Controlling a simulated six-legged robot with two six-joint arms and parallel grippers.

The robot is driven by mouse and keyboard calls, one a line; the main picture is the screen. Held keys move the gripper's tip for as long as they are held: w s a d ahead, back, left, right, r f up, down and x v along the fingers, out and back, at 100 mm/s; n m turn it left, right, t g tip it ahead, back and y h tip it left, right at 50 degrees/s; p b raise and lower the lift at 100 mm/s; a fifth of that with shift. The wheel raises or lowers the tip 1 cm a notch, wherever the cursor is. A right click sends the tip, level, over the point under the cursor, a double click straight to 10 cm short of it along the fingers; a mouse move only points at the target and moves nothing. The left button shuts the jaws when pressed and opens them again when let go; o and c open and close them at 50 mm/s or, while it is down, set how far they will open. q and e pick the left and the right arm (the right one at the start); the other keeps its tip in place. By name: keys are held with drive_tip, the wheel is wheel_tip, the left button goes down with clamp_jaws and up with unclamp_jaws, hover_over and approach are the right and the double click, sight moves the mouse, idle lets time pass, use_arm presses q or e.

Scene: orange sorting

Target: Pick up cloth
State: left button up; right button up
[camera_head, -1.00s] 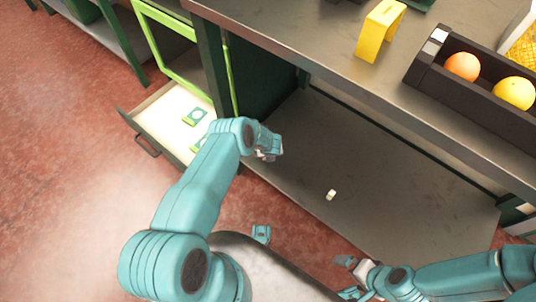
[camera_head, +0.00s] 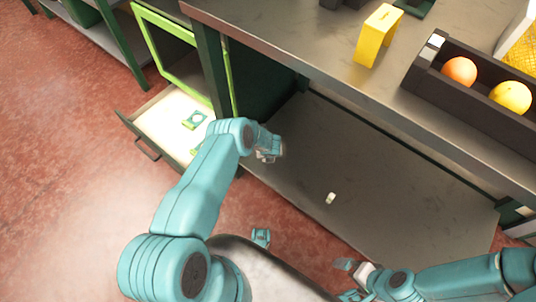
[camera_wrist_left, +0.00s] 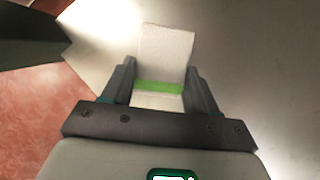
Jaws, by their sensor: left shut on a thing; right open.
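A white cloth (camera_wrist_left: 165,48) with a green band stands between the two fingers of my left gripper (camera_wrist_left: 160,80) in the left wrist view. The fingers are shut on it. In the head view my left gripper (camera_head: 268,150) is beside the open drawer, over the left end of the lower shelf; the cloth cannot be made out there. My right gripper (camera_head: 350,278) is open at the bottom right, away from the drawer, with nothing seen in it.
The open drawer (camera_head: 138,130) holds small green and pale pieces (camera_head: 194,120). A green-framed cabinet opening (camera_head: 228,80) stands above it. The counter (camera_head: 290,35) carries a yellow box (camera_head: 380,35) and a dark crate (camera_head: 470,115) with fruit. The lower shelf (camera_head: 400,190) holds one small white item (camera_head: 331,198).

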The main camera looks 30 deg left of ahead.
use_arm(q)
wheel_tip(320, 180, up, 18)
drive_tip(key=p, duration=0.5)
drive_tip(key=shift+r, duration=0.2)
